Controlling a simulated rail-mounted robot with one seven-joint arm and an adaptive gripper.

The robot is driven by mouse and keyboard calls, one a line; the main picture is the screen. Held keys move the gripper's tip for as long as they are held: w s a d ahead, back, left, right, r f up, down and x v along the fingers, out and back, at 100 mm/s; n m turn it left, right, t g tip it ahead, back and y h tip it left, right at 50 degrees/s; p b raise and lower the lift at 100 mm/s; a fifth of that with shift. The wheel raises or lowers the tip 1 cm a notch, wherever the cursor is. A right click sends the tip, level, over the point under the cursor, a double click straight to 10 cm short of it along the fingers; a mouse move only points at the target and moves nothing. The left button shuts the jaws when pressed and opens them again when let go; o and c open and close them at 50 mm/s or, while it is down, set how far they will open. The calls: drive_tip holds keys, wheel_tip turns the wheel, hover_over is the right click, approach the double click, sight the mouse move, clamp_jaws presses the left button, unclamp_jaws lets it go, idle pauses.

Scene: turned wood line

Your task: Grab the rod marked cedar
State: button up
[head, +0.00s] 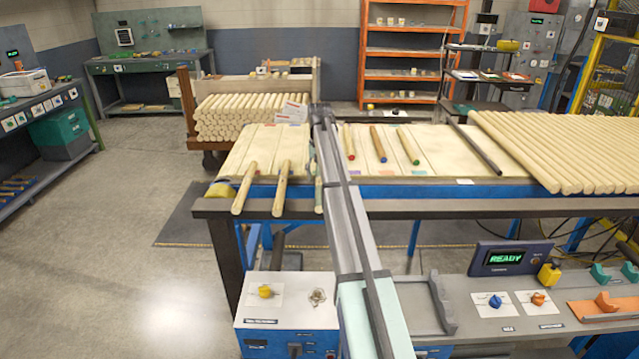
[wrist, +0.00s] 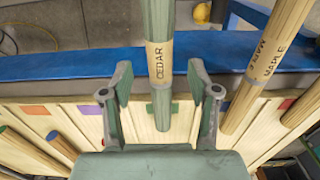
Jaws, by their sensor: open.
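The gripper's fingers are hidden in the head view.
A rod marked MAPLE (wrist: 268,62) lies close to the right in the wrist view. Two overhanging rods (head: 281,188) show left of my arm. Several colour-tipped rods (head: 379,143) lie to its right on the table. A dark bar (head: 476,149) and stacked dowels (head: 560,150) lie further right.

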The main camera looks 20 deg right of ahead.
drive_tip(key=shift+f+p, duration=0.3)
drive_tip(key=shift+f, duration=1.05)
drive_tip(key=shift+s, duration=0.1)
clamp_jaws()
drive_tip(key=shift+r, duration=0.15)
